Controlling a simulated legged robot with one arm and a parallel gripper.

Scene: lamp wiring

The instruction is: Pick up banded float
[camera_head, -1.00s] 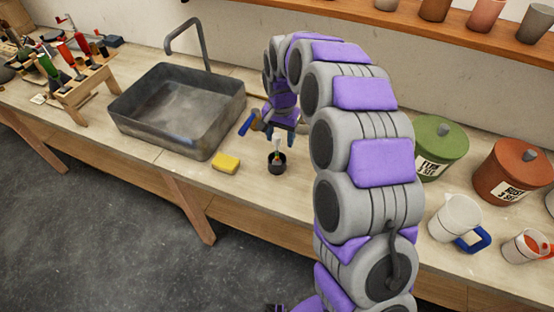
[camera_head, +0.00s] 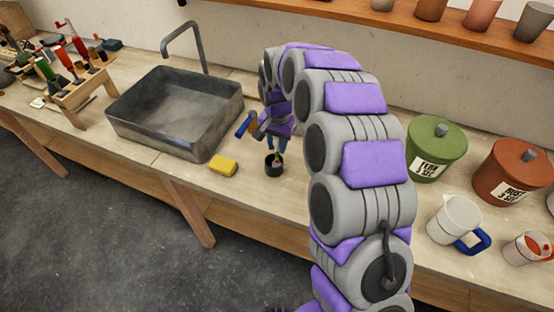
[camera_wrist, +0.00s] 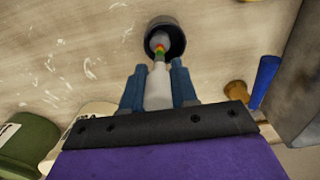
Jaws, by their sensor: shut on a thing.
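The banded float (camera_wrist: 158,88) has a pale stem with small coloured bands near a rounded grey end. In the wrist view its banded end points into a small black cup (camera_wrist: 178,36); the cup also stands on the bench in the head view (camera_head: 274,169). My gripper (camera_wrist: 156,78) is shut on the stem, with one blue finger on each side. In the head view my gripper (camera_head: 277,146) is just above the cup and partly hides the float. I cannot tell whether the float touches the cup's bottom.
A grey sink (camera_head: 175,112) stands left of the cup, with a yellow sponge (camera_head: 223,165) near its front. A blue-handled tool (camera_head: 243,126) is close to my gripper. Green (camera_head: 435,155) and rust-red (camera_head: 512,175) lidded jars and white jugs stand to the right.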

